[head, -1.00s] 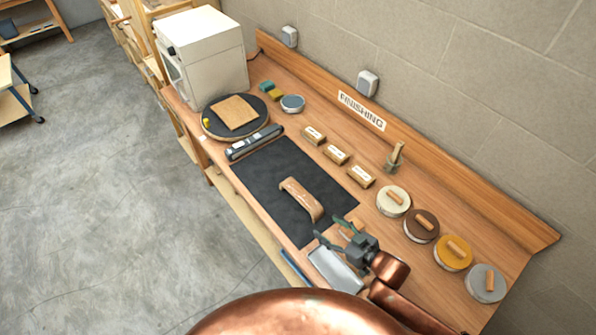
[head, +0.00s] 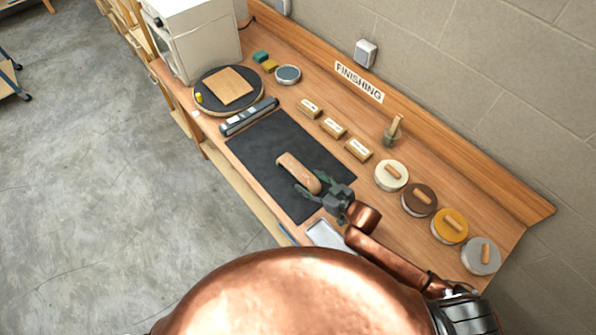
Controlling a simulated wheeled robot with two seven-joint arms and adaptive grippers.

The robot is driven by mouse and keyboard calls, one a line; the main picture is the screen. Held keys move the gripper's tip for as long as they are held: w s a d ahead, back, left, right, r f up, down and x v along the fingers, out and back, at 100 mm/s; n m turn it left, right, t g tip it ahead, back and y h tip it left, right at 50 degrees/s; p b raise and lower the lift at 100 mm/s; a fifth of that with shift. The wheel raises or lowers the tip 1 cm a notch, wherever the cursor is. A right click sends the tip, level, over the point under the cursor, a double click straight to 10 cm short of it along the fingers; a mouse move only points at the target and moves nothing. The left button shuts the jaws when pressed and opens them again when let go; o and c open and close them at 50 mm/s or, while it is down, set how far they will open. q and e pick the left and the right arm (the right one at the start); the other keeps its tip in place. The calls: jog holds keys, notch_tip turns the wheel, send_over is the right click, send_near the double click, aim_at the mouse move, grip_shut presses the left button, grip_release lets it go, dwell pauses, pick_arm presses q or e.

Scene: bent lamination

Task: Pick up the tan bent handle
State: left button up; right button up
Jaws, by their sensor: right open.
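The tan bent handle (head: 294,170) lies on the black mat (head: 262,150) on the wooden bench. My right gripper (head: 308,185) is over the mat at the near right end of the handle. Its fingers are open, one on each side of that end or just above it; I cannot tell whether they touch it. The far left end of the handle is clear. My left gripper is not in view.
A grey tray (head: 330,236) lies by the mat, partly hidden. Several labelled blocks (head: 333,128) and round tins (head: 419,200) line the bench behind. A grey bar tool (head: 249,116) and a dark turntable (head: 210,92) with a wooden square (head: 231,86) are beyond the mat.

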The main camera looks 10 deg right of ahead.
jog(key=shift+c, duration=0.7)
jog(key=c, duration=0.9)
jog(key=shift+c, duration=0.2)
jog(key=shift+r, duration=0.5)
jog(key=r, duration=0.2)
jog(key=shift+s+r, duration=0.2)
jog(key=shift+r, duration=0.15)
jog(key=s+a+r, duration=0.2)
jog(key=s+r, duration=0.7)
jog(key=s, duration=0.4)
jog(key=shift+s+r+p, duration=0.2)
jog(key=shift+s+p, duration=0.05)
jog(key=shift+p, duration=0.05)
